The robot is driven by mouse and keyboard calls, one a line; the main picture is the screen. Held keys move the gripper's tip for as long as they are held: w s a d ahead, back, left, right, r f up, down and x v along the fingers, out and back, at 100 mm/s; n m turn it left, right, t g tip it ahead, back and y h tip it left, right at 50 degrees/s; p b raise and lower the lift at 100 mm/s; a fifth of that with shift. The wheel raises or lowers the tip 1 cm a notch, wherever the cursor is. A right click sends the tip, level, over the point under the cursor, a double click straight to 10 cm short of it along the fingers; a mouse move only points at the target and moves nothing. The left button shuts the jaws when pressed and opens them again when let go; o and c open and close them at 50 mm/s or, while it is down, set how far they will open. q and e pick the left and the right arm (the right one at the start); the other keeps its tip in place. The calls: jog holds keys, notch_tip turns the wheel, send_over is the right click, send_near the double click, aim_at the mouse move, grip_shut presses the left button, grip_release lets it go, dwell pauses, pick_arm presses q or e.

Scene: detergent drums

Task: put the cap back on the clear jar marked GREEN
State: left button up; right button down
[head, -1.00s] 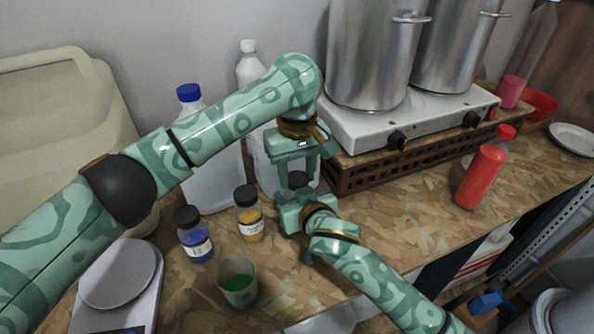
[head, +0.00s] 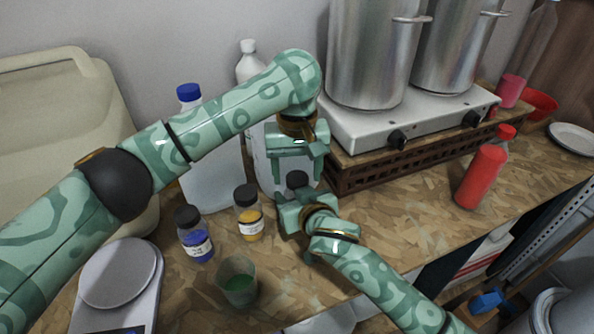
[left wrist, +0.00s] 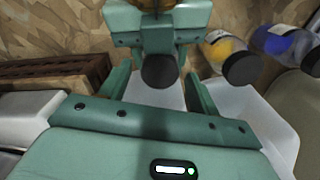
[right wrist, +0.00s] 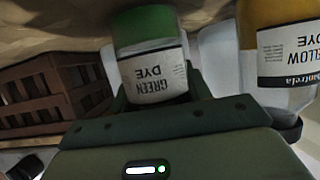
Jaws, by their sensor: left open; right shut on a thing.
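The clear jar marked GREEN (right wrist: 152,70) shows upside down in the right wrist view, with green dye and a white label. My right gripper (head: 303,208) is shut on it and hides most of it in the head view. A black cap (head: 297,180) sits at the jar's top; it also shows from above in the left wrist view (left wrist: 159,71). The joint between cap and jar is hidden. My left gripper (head: 294,173) is open just above the cap, with its fingers apart on either side and a gap to each in the left wrist view.
The yellow-dye jar (head: 250,222) and blue-dye jar (head: 197,246), both black-capped, stand left of my right gripper. White bottles stand behind.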

pick_arm(q)
jog(key=shift+r, duration=2)
notch_tip(320, 180, up, 2)
jog(key=shift+r+n, duration=0.25)
jog(key=shift+n, duration=0.65)
jog(key=shift+c, duration=0.3)
jog(key=shift+r+n, duration=0.55)
jog(key=shift+n, duration=0.15)
jog(key=shift+f, duration=4.05)
